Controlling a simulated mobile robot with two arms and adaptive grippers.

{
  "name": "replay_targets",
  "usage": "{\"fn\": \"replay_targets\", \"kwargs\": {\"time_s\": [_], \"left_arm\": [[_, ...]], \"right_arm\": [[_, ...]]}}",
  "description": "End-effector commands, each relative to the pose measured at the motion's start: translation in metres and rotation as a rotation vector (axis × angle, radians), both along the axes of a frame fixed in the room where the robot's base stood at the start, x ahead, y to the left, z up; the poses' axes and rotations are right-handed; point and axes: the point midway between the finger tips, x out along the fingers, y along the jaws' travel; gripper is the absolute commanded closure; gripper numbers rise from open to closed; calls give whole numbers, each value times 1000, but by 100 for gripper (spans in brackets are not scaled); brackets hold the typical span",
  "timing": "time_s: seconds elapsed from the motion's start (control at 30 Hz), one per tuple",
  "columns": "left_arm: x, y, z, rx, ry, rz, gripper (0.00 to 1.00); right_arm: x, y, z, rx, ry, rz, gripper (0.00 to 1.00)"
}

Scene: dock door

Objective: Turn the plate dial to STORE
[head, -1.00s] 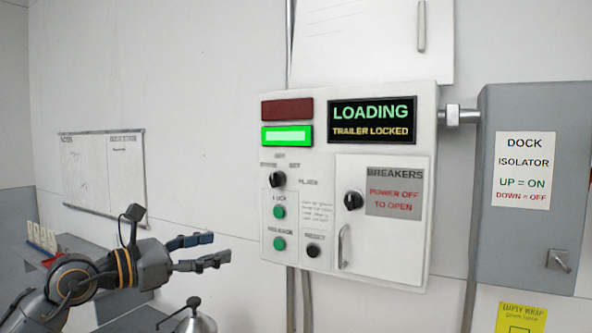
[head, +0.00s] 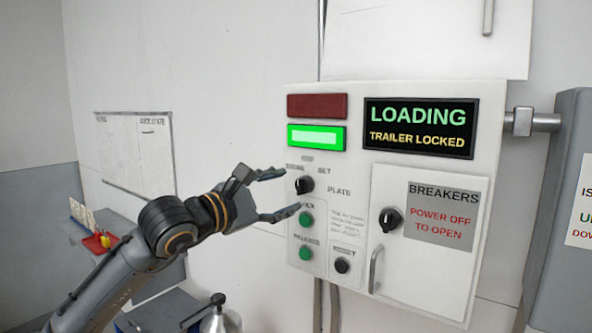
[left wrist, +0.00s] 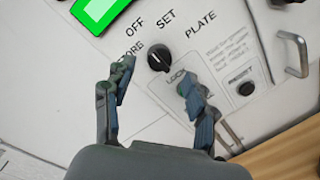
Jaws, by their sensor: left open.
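The plate dial (head: 304,185) is a black knob on the white control box (head: 345,275), under the labels STORE, OFF and SET, with PLATE to its right. In the left wrist view the dial (left wrist: 158,56) has a white pointer line that appears to point up and left, near OFF; the exact setting is hard to read. My left gripper (head: 279,194) is open and empty, just left of the dial, its fingers one above and one below the dial's height. In the left wrist view the dial lies beyond and between the fingertips (left wrist: 155,75). My right gripper is not in view.
Green LOCK (head: 306,219) and RELEASE (head: 305,253) buttons and a black RESET button (head: 342,266) sit below the dial. A breaker door (head: 440,250) with its own knob (head: 390,219) is to the right. The display (head: 418,128) reads LOADING, TRAILER LOCKED.

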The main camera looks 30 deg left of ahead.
Motion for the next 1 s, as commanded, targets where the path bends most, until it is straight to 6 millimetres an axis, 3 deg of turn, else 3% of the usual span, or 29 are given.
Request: {"fn": "replay_targets", "kwargs": {"time_s": [0.03, 0.27, 0.63, 0.9, 1.0], "left_arm": [[9, -3, 6, -4, 1, -2, 43], [36, -9, 2, -2, 0, -1, 43], [41, -11, -1, 0, 0, 0, 43], [41, -11, -1, 0, 0, 0, 96], [41, -11, -1, -1, 0, 0, 98]], "right_arm": [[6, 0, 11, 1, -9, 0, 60], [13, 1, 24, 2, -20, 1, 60], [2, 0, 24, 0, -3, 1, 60], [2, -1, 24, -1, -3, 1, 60], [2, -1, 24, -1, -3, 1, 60]]}}
